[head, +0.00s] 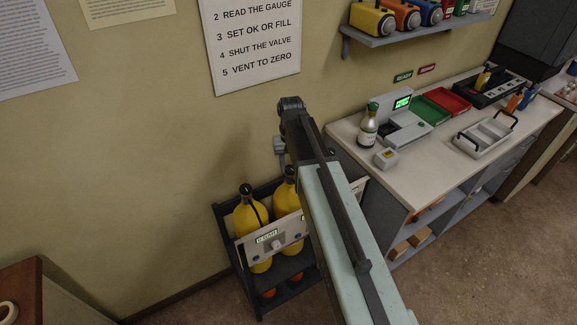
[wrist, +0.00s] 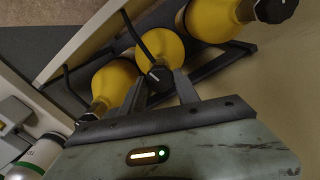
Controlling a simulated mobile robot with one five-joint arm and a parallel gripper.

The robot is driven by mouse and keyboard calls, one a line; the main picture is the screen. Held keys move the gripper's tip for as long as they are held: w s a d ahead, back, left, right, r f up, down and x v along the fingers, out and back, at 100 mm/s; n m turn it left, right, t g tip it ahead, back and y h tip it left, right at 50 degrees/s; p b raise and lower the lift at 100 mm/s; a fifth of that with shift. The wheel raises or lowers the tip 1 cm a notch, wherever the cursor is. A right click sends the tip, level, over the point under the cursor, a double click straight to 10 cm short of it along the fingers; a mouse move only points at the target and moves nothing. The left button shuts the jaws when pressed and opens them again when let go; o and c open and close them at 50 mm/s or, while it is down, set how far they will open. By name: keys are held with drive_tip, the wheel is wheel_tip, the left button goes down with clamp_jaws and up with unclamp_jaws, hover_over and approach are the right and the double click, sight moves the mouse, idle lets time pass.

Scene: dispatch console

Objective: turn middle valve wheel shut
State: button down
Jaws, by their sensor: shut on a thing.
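Several yellow cylinders with black valve wheels stand in a dark rack (head: 258,304). The middle cylinder (wrist: 165,47) is in the centre of the wrist view, and its black valve wheel (wrist: 160,77) sits between my fingertips. My gripper (wrist: 160,80) is shut on that wheel. One neighbouring cylinder (wrist: 212,18), with its black wheel (wrist: 275,9), is at upper right. Another cylinder (wrist: 113,82) is at lower left, its top partly hidden by my gripper. In the head view the left cylinder (head: 248,217) shows clearly; my arm hides part of the rack and my fingertips.
A pale labelled panel (head: 275,243) runs across the rack's front. To the right is a counter (head: 345,128) with a bottle (head: 368,128), a grey device (head: 400,125), green (head: 424,111) and red (head: 447,100) trays and a grey caddy (head: 483,137). The wall is close behind the rack.

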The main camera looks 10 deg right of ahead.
sight(291, 168)
drive_tip(key=shift+s+m, duration=0.2)
drive_tip(key=shift+m, duration=1)
drive_tip(key=c, duration=0.9)
unclamp_jaws()
drive_tip(key=shift+r, duration=0.1)
wheel_tip(291, 168, up, 8)
drive_tip(key=p, duration=0.8)
